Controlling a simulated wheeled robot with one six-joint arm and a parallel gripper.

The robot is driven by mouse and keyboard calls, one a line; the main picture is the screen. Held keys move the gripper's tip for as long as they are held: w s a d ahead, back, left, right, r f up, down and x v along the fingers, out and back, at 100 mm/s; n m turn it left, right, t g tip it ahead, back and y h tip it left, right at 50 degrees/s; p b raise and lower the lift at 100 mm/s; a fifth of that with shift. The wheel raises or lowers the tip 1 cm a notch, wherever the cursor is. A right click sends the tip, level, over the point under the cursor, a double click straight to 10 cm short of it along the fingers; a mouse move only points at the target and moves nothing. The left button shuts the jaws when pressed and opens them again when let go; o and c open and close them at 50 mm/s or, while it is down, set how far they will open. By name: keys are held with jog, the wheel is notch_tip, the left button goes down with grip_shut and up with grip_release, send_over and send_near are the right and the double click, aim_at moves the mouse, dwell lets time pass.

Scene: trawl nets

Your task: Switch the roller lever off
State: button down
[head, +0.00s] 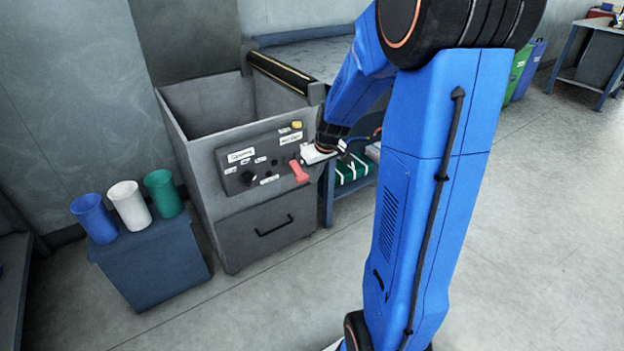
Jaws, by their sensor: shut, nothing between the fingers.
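The roller lever, a red handle (299,171), sticks out of the dark control panel (262,153) on the front of a grey bin-shaped machine (190,143). It slants down and to the right. A yellow knob (297,125) and a dark knob (248,178) are on the same panel with several labels. My gripper (309,154) is shut and empty, close to the lever's upper right in the picture. I cannot tell whether it touches the lever. Its fingertips are small and partly unclear, and my blue arm covers the area to the right.
A roller (280,72) lies across the machine's top. A drawer (270,231) is below the panel. A blue stand (153,266) with blue, white and green cups is at left. A blue shelf (350,187) holds a green item beside the machine. Open floor (240,310) lies in front.

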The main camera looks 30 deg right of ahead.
jog(key=s+r, duration=0.3)
jog(key=s, duration=0.4)
jog(key=shift+d+r, duration=0.15)
jog(key=shift+r, duration=0.1)
dwell(0.3)
